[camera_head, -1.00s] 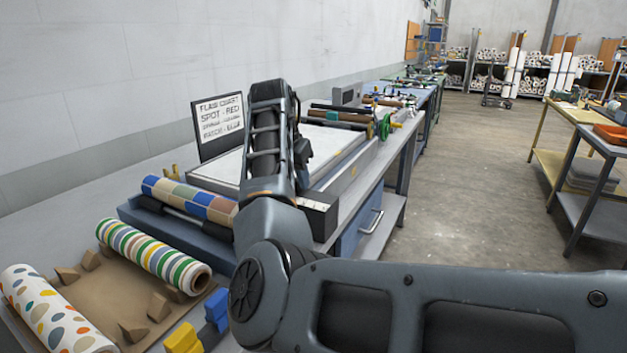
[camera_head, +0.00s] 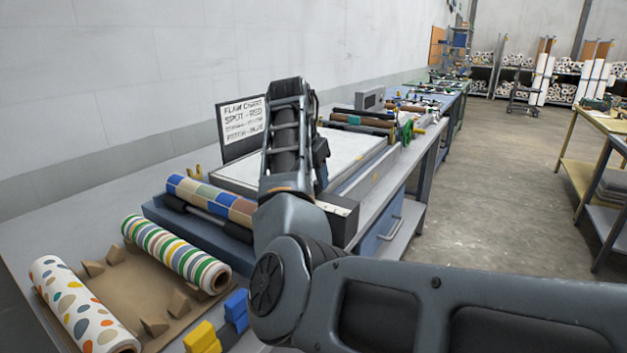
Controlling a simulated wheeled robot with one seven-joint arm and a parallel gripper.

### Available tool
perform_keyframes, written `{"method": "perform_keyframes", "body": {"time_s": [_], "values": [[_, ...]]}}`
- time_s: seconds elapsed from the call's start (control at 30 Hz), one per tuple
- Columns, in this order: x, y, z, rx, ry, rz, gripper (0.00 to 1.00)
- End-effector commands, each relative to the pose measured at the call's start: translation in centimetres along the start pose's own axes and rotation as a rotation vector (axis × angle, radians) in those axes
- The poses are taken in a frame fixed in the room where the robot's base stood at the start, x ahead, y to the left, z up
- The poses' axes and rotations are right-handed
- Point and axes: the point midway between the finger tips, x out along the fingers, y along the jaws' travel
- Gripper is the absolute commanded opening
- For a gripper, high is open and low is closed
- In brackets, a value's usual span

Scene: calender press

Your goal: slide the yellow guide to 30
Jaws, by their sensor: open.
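I cannot clearly make out the yellow guide or any 30 mark. A small yellowish pair of pegs (camera_head: 193,173) stands at the left end of the white-topped press table (camera_head: 236,176). A small yellow part (camera_head: 419,131) shows near the green handwheel (camera_head: 406,133) farther along. I cannot tell whether either is the guide. My arm rises in front of the bench and covers part of the white top and the bench front. My gripper's fingers do not show; the arm's upper end overlaps the table.
A checked roll (camera_head: 212,198) lies on a blue cradle. A striped roll (camera_head: 175,252) and a dotted roll (camera_head: 83,306) lie on a brown wedged board. A flaw chart (camera_head: 241,125) stands behind.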

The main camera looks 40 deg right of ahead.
Motion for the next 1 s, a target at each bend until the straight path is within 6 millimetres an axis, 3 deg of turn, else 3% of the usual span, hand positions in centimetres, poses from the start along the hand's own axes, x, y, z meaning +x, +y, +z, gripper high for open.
{"method": "perform_keyframes", "body": {"time_s": [0.2,0.4,1.0], "values": [[-3.6,-0.1,0.0,0.001,0.002,-0.003,0.47],[-6.1,-0.1,0.0,0.001,0.001,-0.002,0.47],[-6.7,0.0,0.0,0.001,0.0,-0.001,0.47]]}}
